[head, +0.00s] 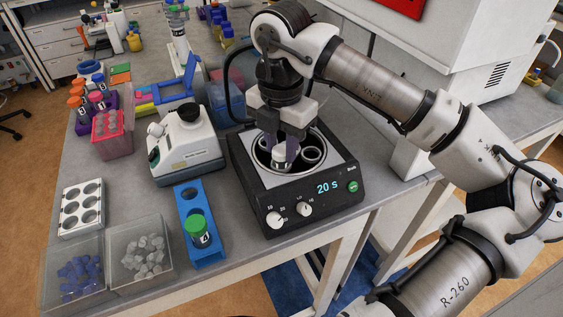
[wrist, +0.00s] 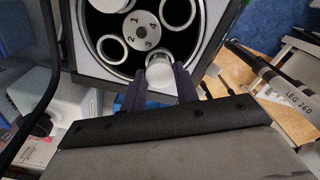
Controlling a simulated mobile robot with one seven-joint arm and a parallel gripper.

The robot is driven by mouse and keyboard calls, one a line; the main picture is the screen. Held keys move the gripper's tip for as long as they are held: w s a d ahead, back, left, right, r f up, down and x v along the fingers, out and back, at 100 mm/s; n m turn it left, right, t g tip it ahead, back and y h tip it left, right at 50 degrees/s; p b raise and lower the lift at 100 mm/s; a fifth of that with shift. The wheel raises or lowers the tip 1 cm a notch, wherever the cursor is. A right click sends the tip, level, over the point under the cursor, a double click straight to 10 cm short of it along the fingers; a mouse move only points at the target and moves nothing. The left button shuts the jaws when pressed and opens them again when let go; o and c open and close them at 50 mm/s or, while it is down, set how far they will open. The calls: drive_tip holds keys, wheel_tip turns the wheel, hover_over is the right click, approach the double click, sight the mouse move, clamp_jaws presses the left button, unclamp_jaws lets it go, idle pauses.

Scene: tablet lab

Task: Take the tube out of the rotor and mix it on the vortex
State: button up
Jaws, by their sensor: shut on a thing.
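The black centrifuge (head: 305,200) stands open with its display reading 20 s. Its rotor (wrist: 140,28) has numbered positions around a white hub in the wrist view. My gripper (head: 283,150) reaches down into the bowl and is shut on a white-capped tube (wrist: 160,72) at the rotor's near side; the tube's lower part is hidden. Another white-rimmed position (head: 311,154) shows to the right of my gripper. The vortex appears to be the white device with a black round top (head: 187,113), left of the centrifuge.
A blue rack (head: 187,199) holds a green-capped tube (head: 198,230) left of the centrifuge. Clear bins of blue (head: 80,277) and grey caps (head: 146,254) and a white six-hole rack (head: 82,208) stand at the left.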

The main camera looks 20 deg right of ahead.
drive_tip(key=shift+r+p, duration=1.8)
drive_tip(key=shift+r, duration=1.9)
drive_tip(key=shift+r, duration=0.15)
wheel_tip(320, 180, up, 6)
drive_tip(key=p, duration=0.3)
drive_tip(key=w+a+p, duration=0.1)
drive_tip(key=w+a, duration=1.3)
drive_tip(key=w, duration=0.2)
drive_tip(key=shift+w+p, duration=0.2)
drive_tip(key=shift+p, duration=0.2)
drive_tip(key=shift+f+b, duration=0.4)
drive_tip(key=shift+f, duration=0.15)
